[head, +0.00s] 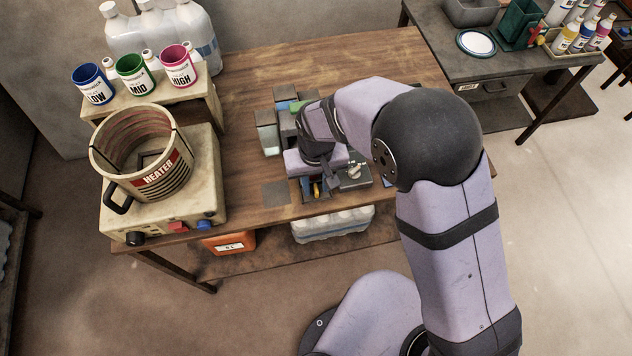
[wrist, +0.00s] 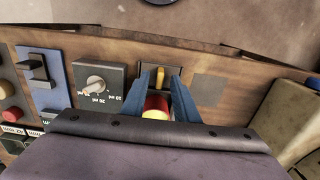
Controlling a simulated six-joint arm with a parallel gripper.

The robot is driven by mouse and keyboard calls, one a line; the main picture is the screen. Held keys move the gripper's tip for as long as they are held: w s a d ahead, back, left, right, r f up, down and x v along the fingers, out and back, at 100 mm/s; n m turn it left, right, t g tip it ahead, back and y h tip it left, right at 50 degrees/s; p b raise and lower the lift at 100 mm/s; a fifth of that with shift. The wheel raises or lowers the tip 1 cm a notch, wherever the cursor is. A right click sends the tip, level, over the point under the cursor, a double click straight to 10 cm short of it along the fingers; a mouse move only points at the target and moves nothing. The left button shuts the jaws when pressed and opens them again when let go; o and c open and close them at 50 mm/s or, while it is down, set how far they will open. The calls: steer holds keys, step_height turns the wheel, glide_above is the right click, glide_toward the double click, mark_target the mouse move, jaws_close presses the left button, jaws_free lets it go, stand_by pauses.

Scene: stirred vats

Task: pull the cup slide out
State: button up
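My gripper (wrist: 163,76) points at a small dark block (wrist: 174,72) with an upright yellow handle (wrist: 160,78) in the wrist view. Its two blue fingers stand apart on either side of the handle, with gaps; contact is not clear. A red and yellow round piece (wrist: 155,107) shows between the fingers, nearer the wrist. In the head view the yellow piece (head: 317,188) shows below my wrist, near the table's front edge. Which part is the cup slide is not marked, and much of the station is hidden by my arm.
A dial box marked in ml (wrist: 97,85) and a blue panel with a black lever (wrist: 38,70) stand beside the handle. A grey square (head: 275,194) lies on the table. The heater (head: 160,175) and labelled cups (head: 131,70) stand at left.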

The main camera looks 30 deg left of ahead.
steer(key=shift+r+b, duration=1.05)
steer(key=shift+r, duration=2.6)
steer(key=shift+w+a+n, duration=0.15)
steer(key=shift+a+n, duration=0.05)
steer(key=shift+n, duration=0.2)
steer(key=s+d+f+g+h, duration=0.1)
steer(key=s+d+f, duration=0.15)
steer(key=d, duration=0.45)
steer(key=s+d+f, duration=0.2)
steer(key=s+d, duration=0.1)
steer(key=d, duration=0.4)
steer(key=w+d+r+m, duration=0.1)
steer(key=d+r+m, duration=0.1)
steer(key=d, duration=0.5)
steer(key=w+d+r+m, duration=0.2)
steer(key=d+m, duration=0.2)
steer(key=d, duration=0.4)
steer(key=w+d+r+m+t+y, duration=0.1)
steer(key=w+d+r+m, duration=0.1)
steer(key=d, duration=0.6)
steer(key=shift+m, duration=0.9)
